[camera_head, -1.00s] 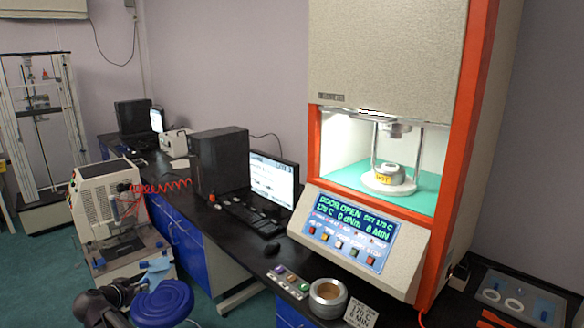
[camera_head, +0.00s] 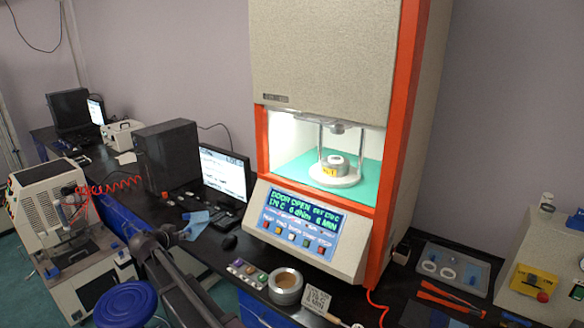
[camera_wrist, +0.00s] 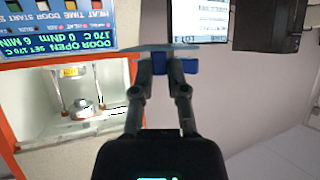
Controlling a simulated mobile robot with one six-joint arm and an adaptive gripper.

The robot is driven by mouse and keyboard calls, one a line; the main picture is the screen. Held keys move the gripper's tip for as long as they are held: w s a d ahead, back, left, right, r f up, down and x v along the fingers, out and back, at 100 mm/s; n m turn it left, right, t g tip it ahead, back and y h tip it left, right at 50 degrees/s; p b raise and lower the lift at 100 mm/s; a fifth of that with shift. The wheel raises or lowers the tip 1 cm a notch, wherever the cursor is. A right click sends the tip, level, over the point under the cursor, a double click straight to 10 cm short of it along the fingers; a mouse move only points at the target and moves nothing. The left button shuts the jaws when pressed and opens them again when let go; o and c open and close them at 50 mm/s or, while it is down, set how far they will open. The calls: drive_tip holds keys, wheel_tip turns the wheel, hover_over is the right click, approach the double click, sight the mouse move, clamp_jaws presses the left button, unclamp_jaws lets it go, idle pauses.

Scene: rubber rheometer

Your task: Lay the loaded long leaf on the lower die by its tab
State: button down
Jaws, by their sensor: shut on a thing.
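My gripper (camera_head: 180,233) is shut on the long leaf (camera_head: 200,218), a light-blue sheet held out in front of the bench, left of the rheometer. In the wrist view the leaf (camera_wrist: 155,47) shows nearly edge-on across the fingertips, with a darker blue piece (camera_wrist: 188,66) beside them. I cannot make out the load on it. The rheometer chamber is open and lit. Its lower die (camera_head: 334,165), a round metal block with a yellow HOT label, stands inside on a pale round base, well right of my gripper. The die (camera_wrist: 88,110) appears upside down in the wrist view.
The control panel (camera_head: 306,221) reads DOOR OPEN below the chamber. Before it lie several coloured samples (camera_head: 247,275), a metal ring pot (camera_head: 285,285) and a small card (camera_head: 315,298). A monitor (camera_head: 224,172) stands left, a tray with white rings (camera_head: 450,265) right, and a blue stool (camera_head: 127,305) front left.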

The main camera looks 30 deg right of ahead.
drive_tip(key=s+d+r+m+g+h+p, duration=0.1)
drive_tip(key=d+r+p, duration=0.3)
drive_tip(key=d, duration=0.8)
drive_tip(key=s+d+r+m+g+p, duration=0.1)
drive_tip(key=s+d+r+p, duration=0.3)
drive_tip(key=d, duration=0.9)
drive_tip(key=s+d+r+m+g+h+p, duration=0.1)
drive_tip(key=d+r+p, duration=0.5)
drive_tip(key=d, duration=0.6)
drive_tip(key=shift+s+d+r+m+g+h, duration=0.35)
drive_tip(key=shift+s+r+m, duration=0.4)
drive_tip(key=shift+s, duration=0.25)
drive_tip(key=w+d+f, duration=0.1)
drive_tip(key=w+d, duration=0.2)
drive_tip(key=d, duration=0.6)
drive_tip(key=w+d+b, duration=0.1)
drive_tip(key=w+d, duration=0.3)
drive_tip(key=d, duration=0.5)
drive_tip(key=shift+w+d+f, duration=0.15)
drive_tip(key=shift+w+f, duration=0.15)
drive_tip(key=shift+f, duration=0.05)
idle(0.6)
drive_tip(key=shift+f+b, duration=0.1)
drive_tip(key=shift+b, duration=0.2)
